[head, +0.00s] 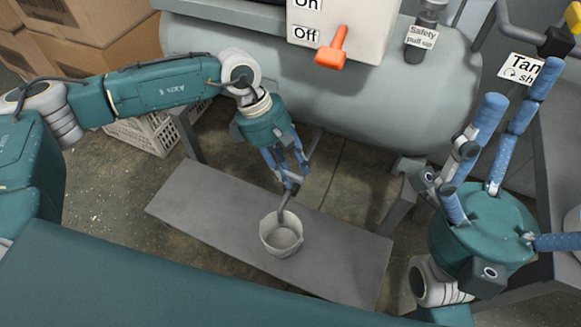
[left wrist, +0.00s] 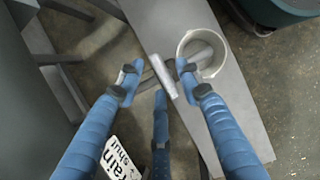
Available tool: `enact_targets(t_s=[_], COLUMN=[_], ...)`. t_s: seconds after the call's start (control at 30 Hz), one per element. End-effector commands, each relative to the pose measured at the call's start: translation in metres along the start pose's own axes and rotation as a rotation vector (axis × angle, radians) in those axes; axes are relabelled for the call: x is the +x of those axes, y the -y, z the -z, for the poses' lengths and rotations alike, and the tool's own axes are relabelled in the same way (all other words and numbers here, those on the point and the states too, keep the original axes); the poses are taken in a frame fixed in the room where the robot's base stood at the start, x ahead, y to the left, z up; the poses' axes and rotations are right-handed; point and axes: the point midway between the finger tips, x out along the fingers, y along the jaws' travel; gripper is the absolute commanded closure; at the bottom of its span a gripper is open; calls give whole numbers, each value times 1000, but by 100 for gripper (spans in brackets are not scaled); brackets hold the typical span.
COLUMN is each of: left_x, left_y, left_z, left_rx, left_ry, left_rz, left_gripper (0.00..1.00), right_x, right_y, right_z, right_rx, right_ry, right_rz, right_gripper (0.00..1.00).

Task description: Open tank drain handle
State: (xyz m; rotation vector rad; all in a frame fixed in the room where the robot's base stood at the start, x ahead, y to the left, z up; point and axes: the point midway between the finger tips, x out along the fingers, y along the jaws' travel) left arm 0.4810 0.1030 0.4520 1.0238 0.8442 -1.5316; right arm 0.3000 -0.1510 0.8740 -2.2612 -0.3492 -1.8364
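My left gripper (head: 288,172) reaches down in front of the tank, above a white bucket (head: 281,240). In the left wrist view its blue fingers (left wrist: 157,85) are spread apart. A grey bar (left wrist: 163,76), apparently the drain handle, lies between them; I see no clear grip, and contact is hard to judge. In the head view a dark spout (head: 286,205) shows below the fingers, over the bucket; the fingers hide the handle there. A drain label (left wrist: 115,158) with the word "shut" shows beside a finger. My right gripper (head: 505,150) is open and empty at the right.
The bucket stands on a grey board (head: 220,205) below the tank (head: 400,100). An On/Off panel with an orange lever (head: 333,48) is above. A safety valve (head: 424,38) is right of it. Cardboard boxes (head: 95,35) and a white crate (head: 150,130) are at left.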

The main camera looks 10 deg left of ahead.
Motion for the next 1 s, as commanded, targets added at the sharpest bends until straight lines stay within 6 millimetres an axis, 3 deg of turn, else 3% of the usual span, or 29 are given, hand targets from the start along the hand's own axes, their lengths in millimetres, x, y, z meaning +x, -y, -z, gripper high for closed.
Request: enact_targets(t_s=[0.03,0.17,0.57,1.0], left_x=[0,0,-1,-1], left_y=[0,0,1,4], left_z=[0,0,0,0], left_rx=[0,0,-45,-340], left_ry=[0,0,1,2], left_rz=[0,0,-17,-140], left_gripper=[76,100,100,100], right_x=[0,0,3,12], right_y=[0,0,0,0], right_z=[0,0,0,3], right_rx=[0,0,0,0], right_ry=[0,0,1,1], right_rz=[0,0,0,0], right_gripper=[3,3,3,3])
